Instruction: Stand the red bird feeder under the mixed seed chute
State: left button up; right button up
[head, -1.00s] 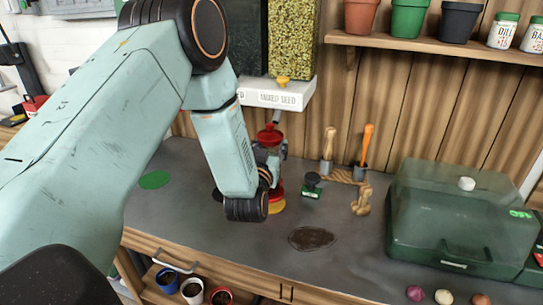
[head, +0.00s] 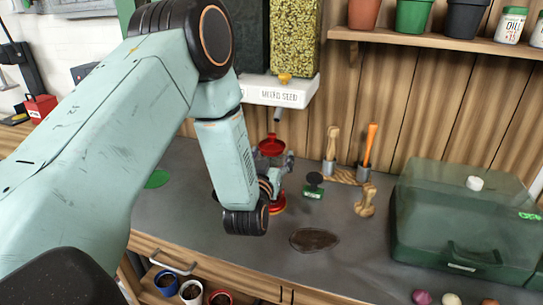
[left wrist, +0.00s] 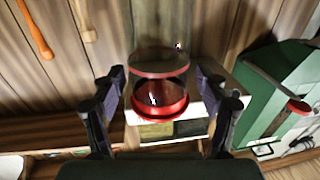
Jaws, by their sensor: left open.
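The red bird feeder (head: 271,148) stands upright on the workbench, its red top just below the spout of the mixed seed chute (head: 277,114). Its red base (head: 278,204) shows at a yellow disc, of which only a sliver is visible. My left arm hides much of the feeder's left side and middle. My left gripper (head: 284,172) is open at the feeder's body. In the left wrist view, the feeder's clear tube and red bands (left wrist: 160,98) lie between the spread fingers (left wrist: 160,93). I cannot tell whether a finger touches it. My right gripper is not in view.
Brown-handled (head: 332,143) and orange-handled (head: 370,144) tools stand right of the feeder. A green stamp-like item (head: 313,186) and a wooden figure (head: 366,201) are nearby. A green lidded box (head: 455,220) fills the right. A dark patch (head: 313,240) lies on the front bench.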

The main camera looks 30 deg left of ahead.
pick_arm(q)
jog(key=shift+w+a+f, duration=0.1)
jog(key=shift+w+f, duration=0.1)
jog(key=v, duration=1.2)
jog(key=shift+s+r+b, duration=0.2)
jog(key=shift+b, duration=0.2)
jog(key=shift+w+f, duration=0.1)
dwell(0.4)
